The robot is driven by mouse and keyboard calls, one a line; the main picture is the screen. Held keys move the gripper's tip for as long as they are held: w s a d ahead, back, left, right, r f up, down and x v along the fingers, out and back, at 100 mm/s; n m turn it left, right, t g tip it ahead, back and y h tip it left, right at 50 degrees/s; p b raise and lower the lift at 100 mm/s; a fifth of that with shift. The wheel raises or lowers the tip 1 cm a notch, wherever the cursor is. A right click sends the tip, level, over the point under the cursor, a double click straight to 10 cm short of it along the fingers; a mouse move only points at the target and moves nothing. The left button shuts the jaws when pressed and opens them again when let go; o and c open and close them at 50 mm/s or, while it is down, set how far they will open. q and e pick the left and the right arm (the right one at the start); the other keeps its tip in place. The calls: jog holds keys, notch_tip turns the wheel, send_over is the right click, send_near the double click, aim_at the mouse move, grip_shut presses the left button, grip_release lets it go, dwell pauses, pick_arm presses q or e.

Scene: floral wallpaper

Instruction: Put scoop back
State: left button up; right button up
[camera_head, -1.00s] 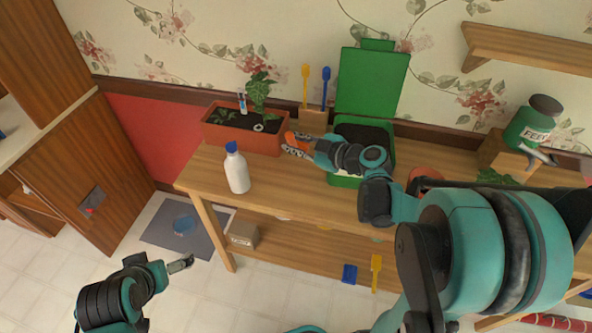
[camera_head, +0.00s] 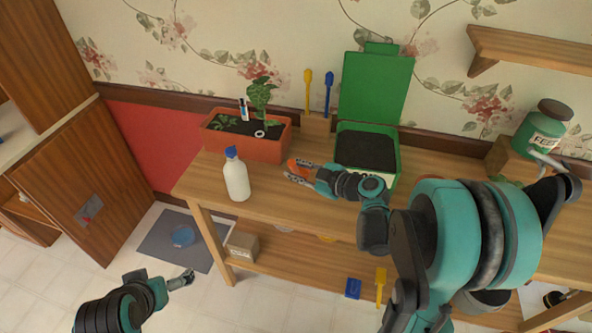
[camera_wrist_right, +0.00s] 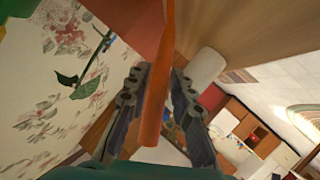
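The orange scoop (camera_head: 299,164) is in my right gripper (camera_head: 297,174), over the table in front of the planter. In the right wrist view its orange handle (camera_wrist_right: 155,105) lies between the two fingers of the gripper (camera_wrist_right: 158,95). The scoop's far end is cut off there. A wooden holder (camera_head: 316,127) at the back of the table has a yellow tool (camera_head: 308,90) and a blue tool (camera_head: 328,92) standing upright in it. My left gripper (camera_head: 183,279) is low over the floor at the left, away from the table; its opening is unclear.
A green bin (camera_head: 397,157) of dark soil with its lid raised stands right of the holder. An orange planter (camera_head: 270,150) stands left. A white bottle (camera_head: 237,180) with a blue cap stands at the table's left front. A green feed jar (camera_head: 540,128) stands right.

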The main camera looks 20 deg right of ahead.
jog(key=shift+o, duration=0.9)
jog(key=shift+r, duration=0.2)
jog(key=p+v, duration=0.4)
jog(key=v, duration=0.8)
jog(key=s+a+f+m+g+h, duration=0.3)
jog(key=s+a+m+g, duration=0.25)
jog(key=a, duration=0.25)
jog(key=s+r+m+h, duration=0.2)
jog(key=s+m+h, duration=0.2)
jog(key=s+m, duration=0.2)
jog(key=shift+a+m, duration=0.25)
jog(key=shift+m, duration=0.2)
jog(key=shift+s+t, duration=0.1)
jog(key=shift+t, duration=0.15)
